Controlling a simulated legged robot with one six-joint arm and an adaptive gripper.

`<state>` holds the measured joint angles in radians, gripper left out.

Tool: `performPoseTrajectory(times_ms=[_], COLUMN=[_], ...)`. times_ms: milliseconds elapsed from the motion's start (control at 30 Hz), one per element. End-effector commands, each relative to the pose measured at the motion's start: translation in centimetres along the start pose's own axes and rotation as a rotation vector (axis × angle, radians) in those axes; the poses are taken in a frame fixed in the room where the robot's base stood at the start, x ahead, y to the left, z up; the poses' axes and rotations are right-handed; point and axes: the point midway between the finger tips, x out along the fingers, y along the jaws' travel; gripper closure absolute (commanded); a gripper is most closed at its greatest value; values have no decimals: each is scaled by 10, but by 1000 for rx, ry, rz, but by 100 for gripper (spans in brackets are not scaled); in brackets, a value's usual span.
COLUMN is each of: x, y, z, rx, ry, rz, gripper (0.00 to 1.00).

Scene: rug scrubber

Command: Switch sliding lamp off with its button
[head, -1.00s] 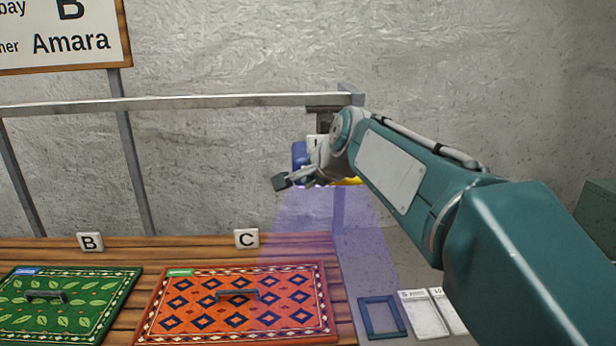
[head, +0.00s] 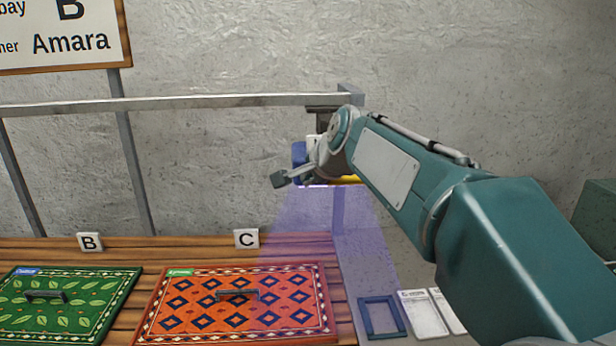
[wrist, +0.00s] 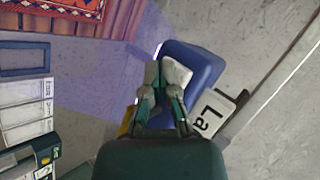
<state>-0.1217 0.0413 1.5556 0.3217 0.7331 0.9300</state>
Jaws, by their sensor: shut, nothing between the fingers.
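The sliding lamp (head: 299,158) is a blue housing hanging from the rail near its right end, mostly hidden behind my arm in the head view. It casts a violet beam down to the right end of the table, so it is lit. In the wrist view the blue lamp (wrist: 205,72) lies just beyond my fingertips, with a pale block (wrist: 177,73) on it beside them; I cannot tell if that is the button. My gripper (head: 279,181) is shut and empty at the lamp. It also shows in the wrist view (wrist: 158,75); whether it touches is unclear.
The rail (head: 200,102) runs along the wall. A green rug (head: 100,290) and an orange rug (head: 190,320) with handles lie on the wooden table below. A blue frame (head: 363,320) and white cards (head: 424,315) are at right.

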Motion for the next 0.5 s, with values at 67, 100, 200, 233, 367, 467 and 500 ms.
performPoseTrajectory(times_ms=[67, 100, 200, 233, 367, 467, 500], x=[1, 1, 0, 0, -3, -7, -9], y=[-1, -1, -1, 0, 2, 5, 6], z=[-1, -1, -1, -1, -1, 0, 0], rx=[0, 0, 0, 0, 1, 1, 1], ry=[1, 1, 1, 1, 1, 1, 1], rz=[-1, -1, -1, -1, -1, -1, -1], gripper=[100, 100, 100, 100, 100, 100, 100])
